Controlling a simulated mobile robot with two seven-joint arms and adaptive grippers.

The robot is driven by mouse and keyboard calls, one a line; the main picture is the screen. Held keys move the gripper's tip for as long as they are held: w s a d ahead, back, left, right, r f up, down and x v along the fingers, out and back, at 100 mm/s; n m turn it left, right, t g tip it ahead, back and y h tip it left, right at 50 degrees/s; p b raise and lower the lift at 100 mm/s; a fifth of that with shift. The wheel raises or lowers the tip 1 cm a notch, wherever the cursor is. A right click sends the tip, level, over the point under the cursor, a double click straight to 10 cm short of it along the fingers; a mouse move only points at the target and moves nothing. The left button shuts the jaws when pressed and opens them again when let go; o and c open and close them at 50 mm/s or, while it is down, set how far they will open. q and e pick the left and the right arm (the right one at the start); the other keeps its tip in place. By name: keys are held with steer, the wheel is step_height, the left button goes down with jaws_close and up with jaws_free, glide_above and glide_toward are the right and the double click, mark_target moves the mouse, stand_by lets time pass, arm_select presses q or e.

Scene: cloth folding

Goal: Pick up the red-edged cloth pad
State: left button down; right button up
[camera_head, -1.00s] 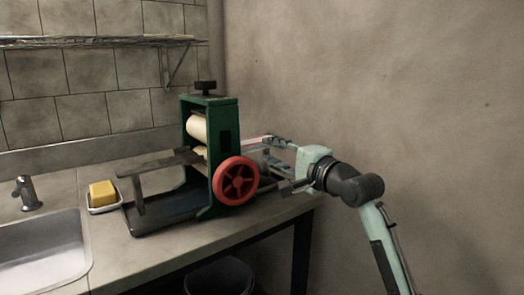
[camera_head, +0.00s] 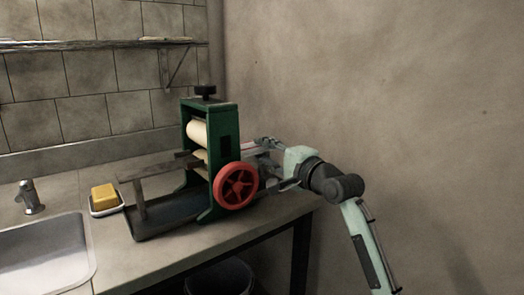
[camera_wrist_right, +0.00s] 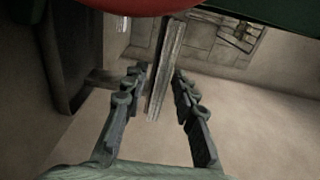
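A pale strip with a reddish edge (camera_head: 252,149), likely the cloth pad, shows just right of the green roller press, mostly hidden by the press and my right gripper. My right gripper (camera_head: 268,164) is at the press's right side, behind the red handwheel, with its fingers spread. In the right wrist view the gripper (camera_wrist_right: 161,78) has its fingers apart on both sides of a long grey slab (camera_wrist_right: 165,65). I cannot tell if this slab is the pad or a press part. It does not look gripped. My left gripper is not in view.
The green press (camera_head: 226,165) with its red handwheel (camera_head: 236,186) stands on the counter (camera_head: 180,252). A yellow block (camera_head: 104,197) on a white dish, a tap (camera_head: 30,196) and a sink (camera_head: 45,255) are left. A wall is close behind on the right.

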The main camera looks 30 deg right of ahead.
steer(key=shift+c, duration=1.1)
jaws_close()
step_height(320, 180, up, 3)
steer(key=shift+f, duration=0.2)
steer(key=s+r, duration=0.2)
steer(key=s, duration=0.5)
steer(key=s+r, duration=0.3)
steer(key=s, duration=0.4)
steer(key=shift+d, duration=0.35)
